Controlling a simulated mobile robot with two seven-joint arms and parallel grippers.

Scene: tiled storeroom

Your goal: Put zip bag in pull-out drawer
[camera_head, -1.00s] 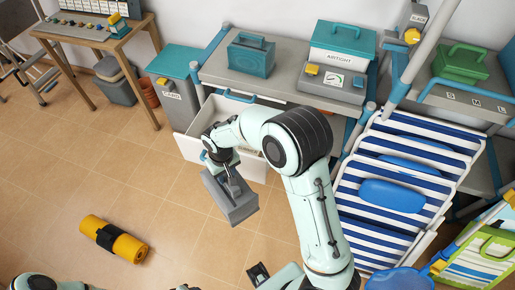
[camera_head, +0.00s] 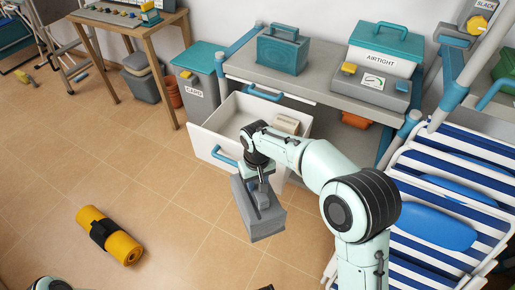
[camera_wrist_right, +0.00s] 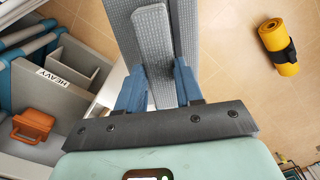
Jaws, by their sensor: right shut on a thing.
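The pull-out drawer (camera_head: 204,141) is white and stands open under the workbench, with a blue handle on its front. My right gripper (camera_head: 262,182) is shut on the grey zip bag (camera_head: 258,222), a boxy grey thing with a raised strip on top. It hangs in front of the drawer, outside it, above the floor. In the right wrist view the blue fingers of the right gripper (camera_wrist_right: 158,88) grip the raised strip of the textured grey bag (camera_wrist_right: 187,30). My left gripper does not show.
A teal case (camera_head: 283,53) and a teal-lidded airtight box (camera_head: 386,45) stand on the workbench. An orange case (camera_head: 356,121) sits below. A bin (camera_head: 197,92) stands left of the drawer, striped loungers (camera_head: 450,170) at right. A yellow roll (camera_head: 109,236) lies on open floor.

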